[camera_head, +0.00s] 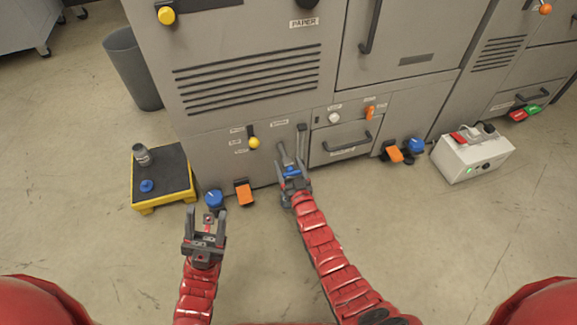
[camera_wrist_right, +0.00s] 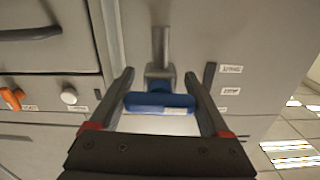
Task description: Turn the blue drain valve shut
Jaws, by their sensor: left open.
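The blue drain valve (camera_head: 291,171) sits low on the grey machine's front, below a grey pipe stub. In the right wrist view its blue handle (camera_wrist_right: 160,103) lies crosswise and fills the space between my fingers. My left gripper (camera_head: 205,222) is open and empty, above the floor in front of a round blue knob (camera_head: 214,199).
An orange pedal (camera_head: 244,192) stands beside that knob. Another orange pedal (camera_head: 393,152) and blue knob (camera_head: 416,146) are to the right. A white box (camera_head: 472,157) stands right. The front floor is clear.

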